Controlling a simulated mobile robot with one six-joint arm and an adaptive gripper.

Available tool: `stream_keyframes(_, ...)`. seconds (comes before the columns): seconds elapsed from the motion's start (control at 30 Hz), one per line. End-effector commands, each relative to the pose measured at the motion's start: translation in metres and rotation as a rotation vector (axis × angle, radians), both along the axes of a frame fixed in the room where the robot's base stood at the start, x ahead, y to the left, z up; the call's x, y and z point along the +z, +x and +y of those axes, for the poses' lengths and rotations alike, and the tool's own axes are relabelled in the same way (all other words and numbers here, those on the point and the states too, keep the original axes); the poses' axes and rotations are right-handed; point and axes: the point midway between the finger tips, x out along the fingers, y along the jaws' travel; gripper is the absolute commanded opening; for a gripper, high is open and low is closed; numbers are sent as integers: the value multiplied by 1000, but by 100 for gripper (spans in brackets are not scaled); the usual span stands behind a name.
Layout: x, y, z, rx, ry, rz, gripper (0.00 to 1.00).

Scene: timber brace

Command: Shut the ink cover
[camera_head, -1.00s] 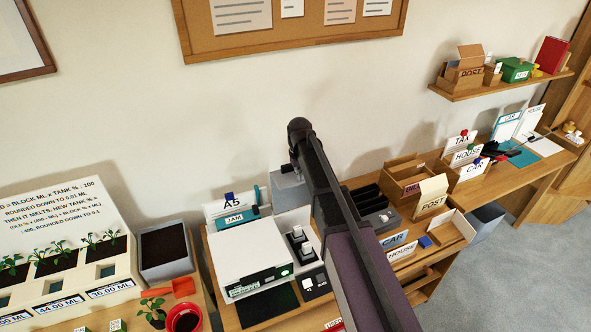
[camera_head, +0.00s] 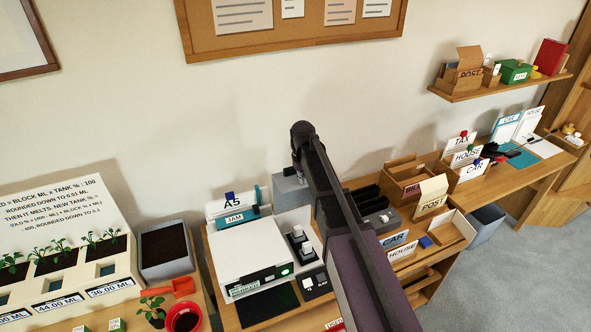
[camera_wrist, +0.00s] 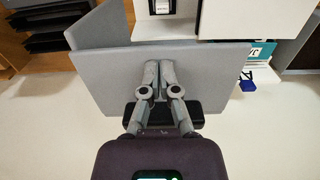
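The white printer (camera_head: 250,245) stands on the desk, with an ink section of black-and-white parts (camera_head: 302,243) at its right. A grey panel (camera_head: 288,188), which seems to be the raised ink cover, stands behind that section. In the wrist view the same grey panel (camera_wrist: 105,75) fills the middle, with a side wall at left. My gripper (camera_wrist: 158,66) has its fingertips together in front of the panel; I cannot tell whether they touch it. In the head view my arm hides most of the gripper and part of the panel.
A JAM folder (camera_head: 234,217) stands behind the printer at left. Black trays (camera_head: 366,200) and a brown box (camera_head: 405,178) stand right of my arm. A dark mat (camera_head: 266,306) lies in front of the printer. The wall is close behind the desk.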

Motion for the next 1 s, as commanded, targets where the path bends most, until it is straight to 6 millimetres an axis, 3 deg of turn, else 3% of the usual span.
stream_keyframes(0.03, -6, 7, 6, 4, 13, -14, 0)
stream_keyframes(1.0, -23, -1, -2, 4, 13, -3, 0)
